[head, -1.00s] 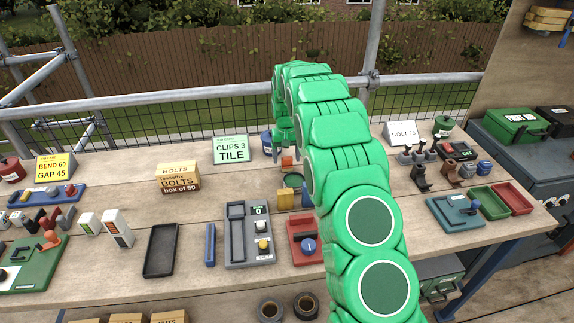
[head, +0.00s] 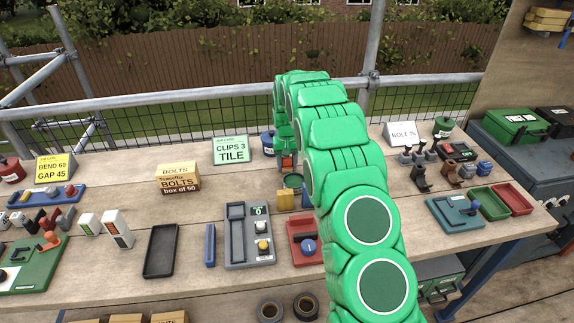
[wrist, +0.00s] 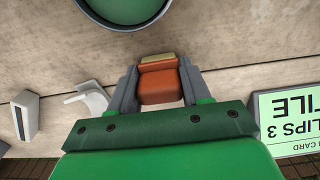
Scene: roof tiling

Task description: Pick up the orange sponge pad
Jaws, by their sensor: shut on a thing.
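The orange sponge pad (wrist: 160,86) is a small orange block with a tan strip along its far edge. In the wrist view it sits between the two grey fingers of my gripper (wrist: 158,88), which are shut on it from both sides. In the head view only a little of the orange pad (head: 287,161) shows at the back of the bench, below the green arm. I cannot tell whether it still touches the bench top.
A round green-topped container (head: 293,181) stands just in front of the pad. The green CLIPS 3 TILE card (head: 231,150) stands to the left, and a blue tin (head: 267,143) is close behind. A yellow block (head: 285,201) and a grey control panel (head: 249,250) lie nearer the front.

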